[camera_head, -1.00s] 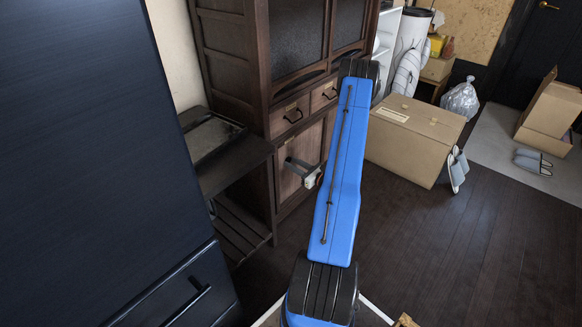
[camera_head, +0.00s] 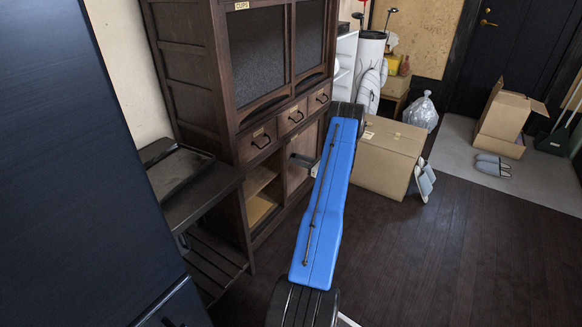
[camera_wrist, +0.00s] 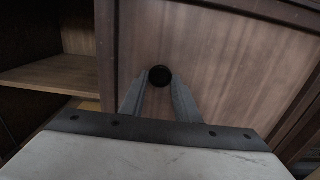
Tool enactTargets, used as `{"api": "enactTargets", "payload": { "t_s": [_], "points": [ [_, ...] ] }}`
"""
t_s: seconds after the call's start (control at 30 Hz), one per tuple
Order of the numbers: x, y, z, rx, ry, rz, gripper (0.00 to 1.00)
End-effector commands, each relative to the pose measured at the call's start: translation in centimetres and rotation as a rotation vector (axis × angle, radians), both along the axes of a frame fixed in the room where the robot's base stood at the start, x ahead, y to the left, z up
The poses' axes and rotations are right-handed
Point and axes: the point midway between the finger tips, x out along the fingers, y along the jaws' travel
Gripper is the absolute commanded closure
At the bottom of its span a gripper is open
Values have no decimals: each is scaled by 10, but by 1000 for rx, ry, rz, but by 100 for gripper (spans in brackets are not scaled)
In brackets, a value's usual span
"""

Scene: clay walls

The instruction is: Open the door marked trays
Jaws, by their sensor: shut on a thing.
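The dark wooden cabinet has a lower sliding door (camera_head: 297,178) with a lighter wood panel. It stands to the right of an open bay (camera_head: 262,190) that shows a shelf. In the wrist view the door panel (camera_wrist: 215,60) fills the middle and right, and the open bay with its shelf (camera_wrist: 60,73) is at left. A round black knob (camera_wrist: 160,75) sits on the panel. My gripper (camera_wrist: 160,88) is shut on the knob, one finger on each side. I cannot read a trays label.
Small drawers (camera_head: 291,117) with black handles sit above the lower doors. A label reading cups (camera_head: 241,5) is on the upper part. A low dark table (camera_head: 200,193) stands left of the cabinet, a tan box (camera_head: 385,160) right of it. Floor at right is clear.

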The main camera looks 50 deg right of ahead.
Motion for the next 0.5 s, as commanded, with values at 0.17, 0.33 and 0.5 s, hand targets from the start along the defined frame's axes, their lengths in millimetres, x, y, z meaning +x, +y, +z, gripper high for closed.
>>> {"api": "enactTargets", "payload": {
  "t_s": [0.17,0.33,0.5],
  "points": [
    [1,-17,-1,0,1,-2,100],
    [1,-21,-1,1,1,-1,100],
    [1,-21,-1,1,1,-1,100]
  ]
}}
